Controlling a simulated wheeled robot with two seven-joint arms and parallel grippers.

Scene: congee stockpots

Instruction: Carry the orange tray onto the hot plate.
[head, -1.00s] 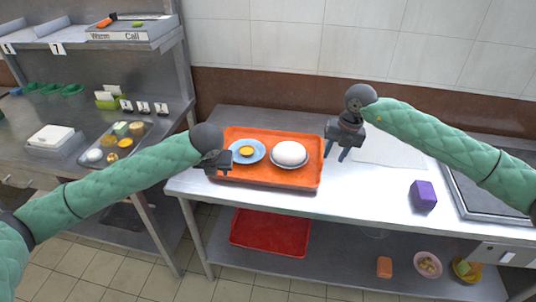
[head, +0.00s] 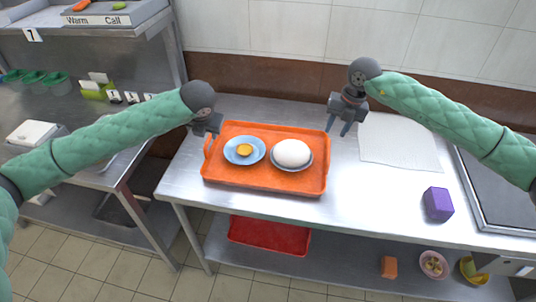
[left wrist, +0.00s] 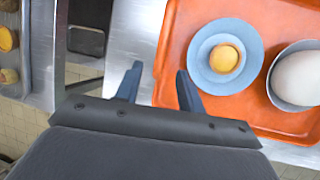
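The orange tray (head: 262,185) lies on the steel table. It carries a blue plate with a small yellow-orange item (head: 245,150) and a bowl with a large white rounded item (head: 292,153). My left gripper (head: 207,134) is at the tray's left end, just above its left handle; in the left wrist view its fingers (left wrist: 158,88) are apart, with the tray's edge near the right finger and nothing held. My right gripper (head: 338,130) is open and empty, fingers pointing down beside the tray's right end. The hot plate (head: 500,190) seems to be the dark-topped unit at far right.
A purple block (head: 437,204) stands on the table between tray and hot plate, toward the front. A whitish ribbed mat (head: 400,145) lies behind it. A red tray (head: 268,237) and small food items are on the shelf below.

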